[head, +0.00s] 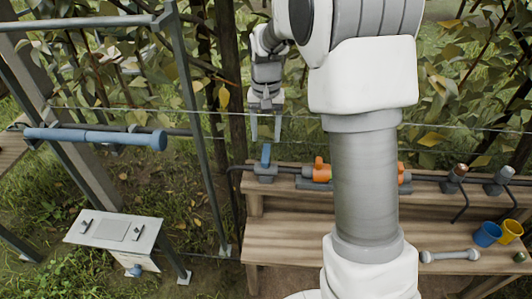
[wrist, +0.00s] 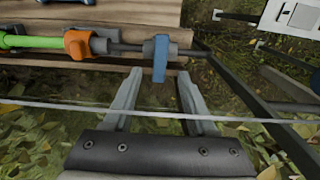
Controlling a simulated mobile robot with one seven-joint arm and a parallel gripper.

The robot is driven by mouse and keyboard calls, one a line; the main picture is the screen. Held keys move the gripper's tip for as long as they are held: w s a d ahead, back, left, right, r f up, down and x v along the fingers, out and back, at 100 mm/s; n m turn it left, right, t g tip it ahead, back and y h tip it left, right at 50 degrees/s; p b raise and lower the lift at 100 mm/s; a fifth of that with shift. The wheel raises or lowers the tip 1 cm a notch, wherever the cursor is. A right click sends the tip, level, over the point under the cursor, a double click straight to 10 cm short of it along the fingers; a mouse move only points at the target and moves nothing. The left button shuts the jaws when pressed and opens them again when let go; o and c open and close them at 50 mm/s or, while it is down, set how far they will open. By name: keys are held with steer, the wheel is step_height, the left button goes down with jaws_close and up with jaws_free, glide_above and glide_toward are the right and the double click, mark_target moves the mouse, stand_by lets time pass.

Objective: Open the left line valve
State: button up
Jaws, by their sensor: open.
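The left line valve has a blue lever handle (head: 265,157) on a grey body, at the left end of the dark pipe along the wooden bench. In the wrist view the blue handle (wrist: 160,60) stands across the pipe. My gripper (head: 266,136) is open and empty, just above the handle in the head view. In the wrist view my gripper (wrist: 159,76) has one finger to each side of the handle's line, with the fingertips close to its near end. I cannot tell whether they touch it.
An orange fitting (head: 318,171) sits on the pipe right of the valve. A thin wire (wrist: 60,105) crosses near my fingers. A metal frame with a blue padded bar (head: 95,137) stands left. Blue (head: 487,234) and yellow (head: 511,230) cups are on the bench's right.

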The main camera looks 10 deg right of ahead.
mark_target(266, 153)
step_height(266, 153, down, 6)
steer(key=shift+f+b, duration=0.1)
steer(key=shift+b, duration=0.55)
steer(key=shift+c, duration=0.3)
jaws_close()
